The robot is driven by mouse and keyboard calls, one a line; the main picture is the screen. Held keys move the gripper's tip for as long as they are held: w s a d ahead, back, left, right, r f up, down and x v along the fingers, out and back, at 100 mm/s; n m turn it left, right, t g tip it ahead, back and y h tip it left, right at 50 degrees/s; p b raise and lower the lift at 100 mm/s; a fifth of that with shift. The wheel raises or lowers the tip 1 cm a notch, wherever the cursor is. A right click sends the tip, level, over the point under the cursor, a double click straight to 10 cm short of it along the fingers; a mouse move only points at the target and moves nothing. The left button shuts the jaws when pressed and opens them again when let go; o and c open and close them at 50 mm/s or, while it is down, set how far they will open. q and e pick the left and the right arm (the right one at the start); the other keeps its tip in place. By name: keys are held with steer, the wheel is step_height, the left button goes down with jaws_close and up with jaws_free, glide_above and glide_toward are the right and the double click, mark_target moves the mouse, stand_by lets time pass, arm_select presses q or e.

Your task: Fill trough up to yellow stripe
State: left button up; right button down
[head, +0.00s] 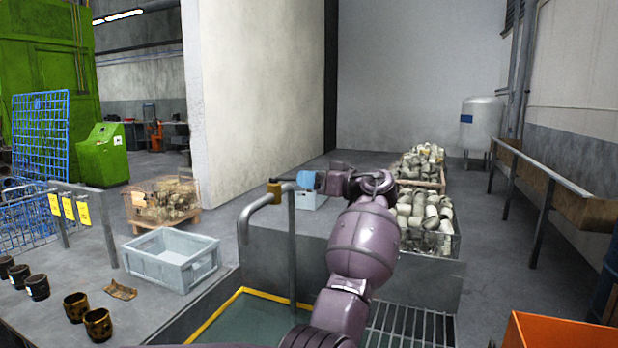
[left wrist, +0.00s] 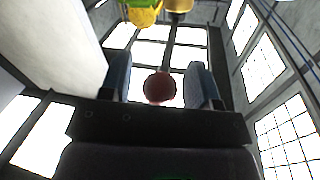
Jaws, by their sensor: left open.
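The trough (head: 205,308) is at the bottom centre of the head view, with a yellow stripe (head: 213,316) along its inner wall and a dark green surface below the stripe. A grey bent pipe (head: 291,245) rises beside it, its spout (head: 243,232) curving down over the trough; no stream shows. A brass valve (head: 274,192) sits on the pipe's top. My left gripper (head: 305,181) is beside the valve. In the left wrist view, the open fingers (left wrist: 158,78) stand either side of a round dark red knob (left wrist: 160,88), with gaps visible. My right gripper is out of view.
A grey crate (head: 170,262) stands left of the trough, near several dark cups (head: 98,324). Bins of pale pieces (head: 428,215) stand behind my arm. An orange box (head: 560,335) is at lower right.

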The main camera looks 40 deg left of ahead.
arm_select(q)
steer(key=shift+a, duration=0.55)
